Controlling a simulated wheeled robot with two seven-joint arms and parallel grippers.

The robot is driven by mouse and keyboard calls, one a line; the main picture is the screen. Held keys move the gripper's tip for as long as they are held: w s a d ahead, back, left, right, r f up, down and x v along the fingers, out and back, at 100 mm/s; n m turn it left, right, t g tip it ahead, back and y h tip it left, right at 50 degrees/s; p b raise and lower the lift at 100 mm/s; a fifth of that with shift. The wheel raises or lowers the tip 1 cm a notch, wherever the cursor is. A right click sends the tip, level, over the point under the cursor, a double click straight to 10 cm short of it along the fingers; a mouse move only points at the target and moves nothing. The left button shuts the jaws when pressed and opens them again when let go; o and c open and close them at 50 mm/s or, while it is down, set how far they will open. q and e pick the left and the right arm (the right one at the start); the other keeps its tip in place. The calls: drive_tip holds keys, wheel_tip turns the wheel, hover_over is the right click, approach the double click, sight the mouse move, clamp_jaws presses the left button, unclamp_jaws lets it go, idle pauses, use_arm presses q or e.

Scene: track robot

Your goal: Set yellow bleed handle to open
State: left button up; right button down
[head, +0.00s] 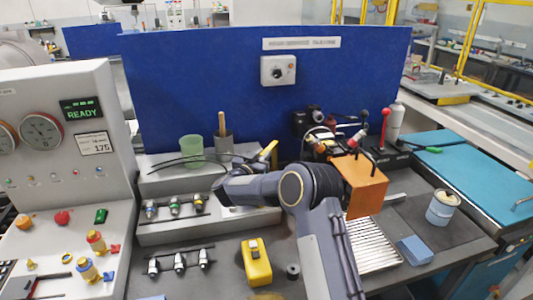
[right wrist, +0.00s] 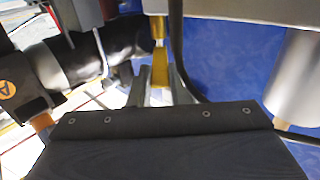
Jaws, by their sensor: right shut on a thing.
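The yellow bleed handle (head: 267,151) shows in the head view behind my right forearm, slanting up to the right at the foot of the blue panel. Its mount is mostly hidden there. In the right wrist view the yellow handle (right wrist: 160,75) hangs below a brass-coloured stem (right wrist: 158,27). My right gripper (right wrist: 161,88) is shut on the handle, with a grey finger on either side of it. In the head view my arm hides most of this grip. Whether the valve stands open or closed cannot be told. My left gripper is not in view.
A green cup (head: 192,149) and a grey cup (head: 222,146) stand left of the handle, with black cables in front. A valve assembly with a red lever (head: 386,120) stands to the right. A yellow device (head: 256,264) lies on the bench in front.

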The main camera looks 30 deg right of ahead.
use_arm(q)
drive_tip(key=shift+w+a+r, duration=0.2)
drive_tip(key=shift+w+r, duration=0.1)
use_arm(e)
drive_tip(key=shift+w+a+m+g+h, duration=0.25)
drive_tip(key=shift+w+m+g+h, duration=0.15)
drive_tip(key=shift+m+g, duration=0.25)
drive_tip(key=c, duration=1.3)
unclamp_jaws()
drive_tip(key=shift+c, duration=0.2)
drive_tip(key=shift+r, duration=0.1)
